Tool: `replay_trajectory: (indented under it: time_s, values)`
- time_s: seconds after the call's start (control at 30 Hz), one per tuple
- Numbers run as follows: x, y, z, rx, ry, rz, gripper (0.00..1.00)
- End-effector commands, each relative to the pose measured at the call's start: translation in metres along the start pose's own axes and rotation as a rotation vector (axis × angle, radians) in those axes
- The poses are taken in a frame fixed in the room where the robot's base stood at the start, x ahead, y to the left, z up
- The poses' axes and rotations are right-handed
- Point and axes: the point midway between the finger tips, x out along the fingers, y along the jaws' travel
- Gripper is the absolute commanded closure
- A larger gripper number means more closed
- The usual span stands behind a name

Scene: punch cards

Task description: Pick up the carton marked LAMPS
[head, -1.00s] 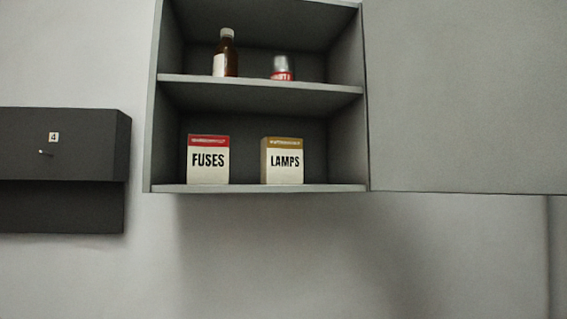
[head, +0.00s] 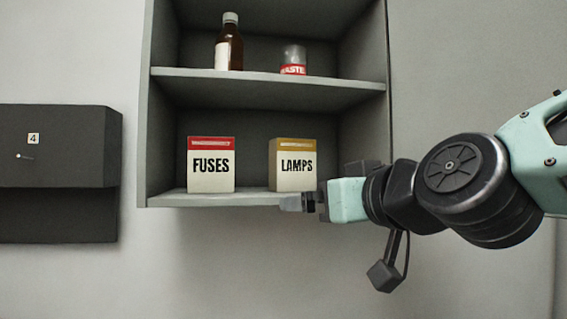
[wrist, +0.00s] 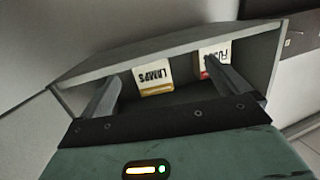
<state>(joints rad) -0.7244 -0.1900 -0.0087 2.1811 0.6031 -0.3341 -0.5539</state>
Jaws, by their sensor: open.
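The LAMPS carton (head: 296,167), cream with a tan top band, stands upright on the lower shelf of the open wall cabinet, right of the middle. It also shows upside down in the wrist view (wrist: 153,79), between my two fingers. My gripper (head: 292,202) is at the shelf's front edge, below and in front of the carton. In the wrist view my gripper (wrist: 165,84) is open and empty, with its fingers spread wide. No contact with the carton shows.
The FUSES carton (head: 211,166), with a red band, stands left of LAMPS with a gap between. The upper shelf (head: 262,81) holds a brown bottle (head: 229,45) and a jar with a red label (head: 293,62). A dark wall box (head: 62,150) marked 4 hangs at left.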

Motion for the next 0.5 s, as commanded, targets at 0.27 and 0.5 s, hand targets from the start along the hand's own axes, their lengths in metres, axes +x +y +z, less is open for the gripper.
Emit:
replay_trajectory:
  time_s: [0.27,0.5]
  values:
    - [0.008,0.024,-0.054,0.008,0.141,0.093,0.00]
    - [0.055,0.027,-0.060,0.006,0.138,0.091,0.00]
